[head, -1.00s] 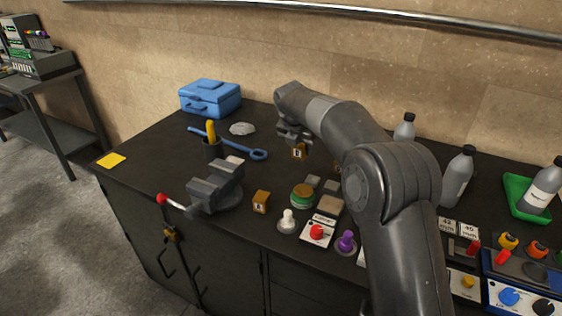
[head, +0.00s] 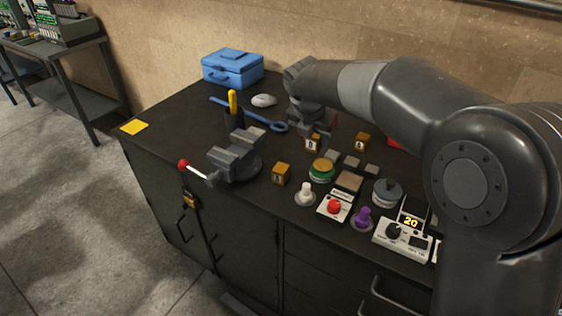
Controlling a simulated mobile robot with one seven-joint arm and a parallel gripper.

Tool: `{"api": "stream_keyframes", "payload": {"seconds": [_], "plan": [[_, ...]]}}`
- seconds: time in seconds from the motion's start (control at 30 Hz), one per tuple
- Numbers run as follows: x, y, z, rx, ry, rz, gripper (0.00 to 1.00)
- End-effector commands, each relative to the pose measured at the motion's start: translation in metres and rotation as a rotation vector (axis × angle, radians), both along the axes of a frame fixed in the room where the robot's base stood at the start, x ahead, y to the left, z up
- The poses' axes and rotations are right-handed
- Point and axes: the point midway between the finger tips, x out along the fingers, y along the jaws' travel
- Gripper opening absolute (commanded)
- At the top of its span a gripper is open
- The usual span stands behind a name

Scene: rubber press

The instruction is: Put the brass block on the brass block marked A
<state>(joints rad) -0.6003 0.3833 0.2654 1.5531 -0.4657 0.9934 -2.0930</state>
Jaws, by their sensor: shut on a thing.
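My gripper (head: 312,127) points down over the middle of the bench and is shut on a brass block (head: 312,145) with a dark letter on a pale label. I cannot tell how far this block is above the bench top. A second brass block (head: 361,142) stands to its right; its small letter looks like A, but is hard to read. A third labelled brass block (head: 281,174) stands nearer the front edge, right of the vise; its letter is unclear.
The grey vise (head: 235,160) with its red-knobbed handle and a blue wrench (head: 262,119) lie left. A blue toolbox (head: 233,68) stands at the back left.

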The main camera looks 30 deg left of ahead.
Motion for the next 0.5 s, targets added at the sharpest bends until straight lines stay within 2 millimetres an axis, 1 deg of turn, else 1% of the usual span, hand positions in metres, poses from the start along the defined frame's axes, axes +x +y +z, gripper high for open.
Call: {"api": "stream_keyframes", "payload": {"seconds": [0.03, 0.1, 0.3, 0.4, 0.5], "plan": [[-0.003, 0.013, -0.007, -0.001, 0.0, 0.007, 0.0], [-0.008, 0.029, -0.017, -0.001, 0.001, 0.007, 0.0], [-0.017, 0.069, -0.042, -0.001, -0.001, 0.005, 0.0], [-0.02, 0.082, -0.049, 0.001, -0.001, 0.004, 0.0], [-0.021, 0.088, -0.053, 0.001, -0.002, 0.001, 0.0]]}}
